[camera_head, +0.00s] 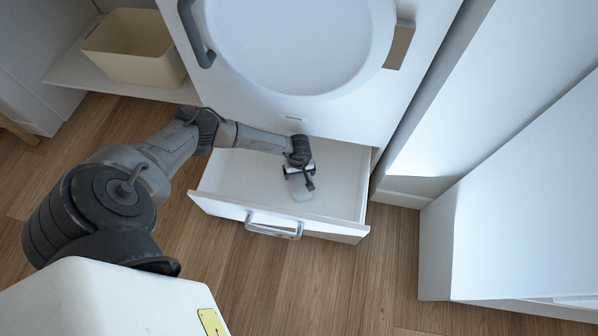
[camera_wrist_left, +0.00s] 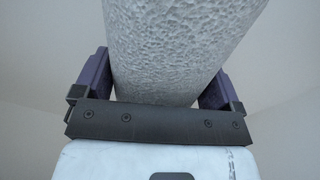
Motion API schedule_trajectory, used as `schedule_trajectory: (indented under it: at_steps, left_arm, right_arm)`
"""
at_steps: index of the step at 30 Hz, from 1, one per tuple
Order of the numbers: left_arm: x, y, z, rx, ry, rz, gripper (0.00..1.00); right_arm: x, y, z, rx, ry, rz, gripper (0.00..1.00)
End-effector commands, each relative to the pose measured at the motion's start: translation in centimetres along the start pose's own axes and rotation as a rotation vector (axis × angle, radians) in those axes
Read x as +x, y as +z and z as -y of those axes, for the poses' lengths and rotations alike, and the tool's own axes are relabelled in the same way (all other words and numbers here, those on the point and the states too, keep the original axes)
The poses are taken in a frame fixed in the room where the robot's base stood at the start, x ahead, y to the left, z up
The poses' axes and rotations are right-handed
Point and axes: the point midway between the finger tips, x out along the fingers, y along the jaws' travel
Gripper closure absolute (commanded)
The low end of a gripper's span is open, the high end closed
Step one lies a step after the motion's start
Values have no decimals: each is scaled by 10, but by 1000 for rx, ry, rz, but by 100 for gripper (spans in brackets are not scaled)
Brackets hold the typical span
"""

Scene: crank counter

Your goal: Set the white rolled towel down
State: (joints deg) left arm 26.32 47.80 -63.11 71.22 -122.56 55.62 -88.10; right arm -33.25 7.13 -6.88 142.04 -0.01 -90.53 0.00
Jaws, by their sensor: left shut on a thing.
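The white rolled towel (camera_head: 299,188) is in my left gripper (camera_head: 303,182), inside or just above the open white drawer (camera_head: 226,208). In the left wrist view the towel (camera_wrist_left: 180,45) shows a rough, textured white surface and runs between the two fingers of the left gripper (camera_wrist_left: 158,90), which are shut on it. I cannot tell whether the towel touches the drawer's floor. The right gripper is not in view.
The drawer sits below a white appliance with a round door (camera_head: 290,45). Its front has a metal handle (camera_head: 272,229). A beige bin (camera_head: 135,48) stands on a shelf at the upper left. White cabinets (camera_head: 520,200) stand at the right. Wooden floor (camera_head: 300,285) is clear in front.

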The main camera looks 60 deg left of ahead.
Motion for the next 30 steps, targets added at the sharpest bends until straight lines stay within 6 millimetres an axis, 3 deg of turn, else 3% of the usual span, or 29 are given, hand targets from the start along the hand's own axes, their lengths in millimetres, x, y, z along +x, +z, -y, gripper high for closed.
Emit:
schedule_trajectory:
  at_steps: [6,7,9,18,30]
  left_arm:
    - [3,0,0,0,-1,-1,39]
    - [3,0,0,0,-1,0,7]
    - [3,0,0,0,-1,0,0]
    - [0,0,0,0,0,0,0]
    - [-72,-1,0,0,1,-2,0]
  right_arm:
    - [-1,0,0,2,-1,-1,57]
    - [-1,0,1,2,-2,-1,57]
    - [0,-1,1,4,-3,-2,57]
    - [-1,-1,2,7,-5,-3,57]
    - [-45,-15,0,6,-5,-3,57]
